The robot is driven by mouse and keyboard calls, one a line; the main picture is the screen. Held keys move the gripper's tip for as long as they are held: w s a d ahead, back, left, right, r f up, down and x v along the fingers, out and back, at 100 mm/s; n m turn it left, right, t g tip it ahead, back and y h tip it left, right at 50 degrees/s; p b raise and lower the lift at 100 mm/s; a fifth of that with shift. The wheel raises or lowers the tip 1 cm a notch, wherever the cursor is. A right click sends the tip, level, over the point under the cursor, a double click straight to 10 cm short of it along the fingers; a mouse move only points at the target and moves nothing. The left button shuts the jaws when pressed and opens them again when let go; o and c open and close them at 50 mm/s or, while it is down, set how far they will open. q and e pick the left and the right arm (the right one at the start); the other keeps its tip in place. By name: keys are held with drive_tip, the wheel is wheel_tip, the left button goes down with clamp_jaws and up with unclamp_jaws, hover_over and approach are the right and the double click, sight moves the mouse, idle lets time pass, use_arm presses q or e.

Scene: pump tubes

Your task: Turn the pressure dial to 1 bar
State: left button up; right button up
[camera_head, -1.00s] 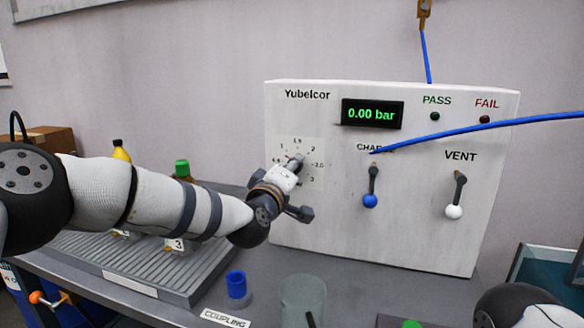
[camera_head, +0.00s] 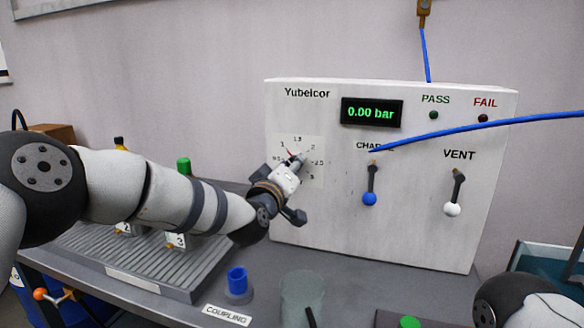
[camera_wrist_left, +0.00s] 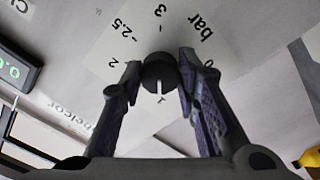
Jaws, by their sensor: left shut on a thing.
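The pressure dial's scale plate (camera_head: 312,150) is on the left of the white Yubelcor panel. My left gripper (camera_head: 297,163) reaches it from the lower left and covers part of the knob. In the left wrist view, the dark round knob (camera_wrist_left: 159,70) sits between the two fingers of my left gripper (camera_wrist_left: 159,80), which is shut on it. A white line on the knob points down to a mark that looks like 1. In the head view a small red mark shows near the 1. The display (camera_head: 372,113) reads 0.00 bar. My right gripper is out of view.
The blue CHARGE lever (camera_head: 370,185) and white VENT lever (camera_head: 455,192) both hang down, right of the dial. A blue hose (camera_head: 480,127) crosses the panel. A ribbed rack (camera_head: 150,262), a blue coupling (camera_head: 237,281) and a clear cup (camera_head: 302,297) stand below.

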use_arm(q)
drive_tip(key=o, duration=1.2)
drive_tip(key=shift+c, duration=0.2)
drive_tip(key=v, duration=1.2)
drive_tip(key=shift+f, duration=0.1)
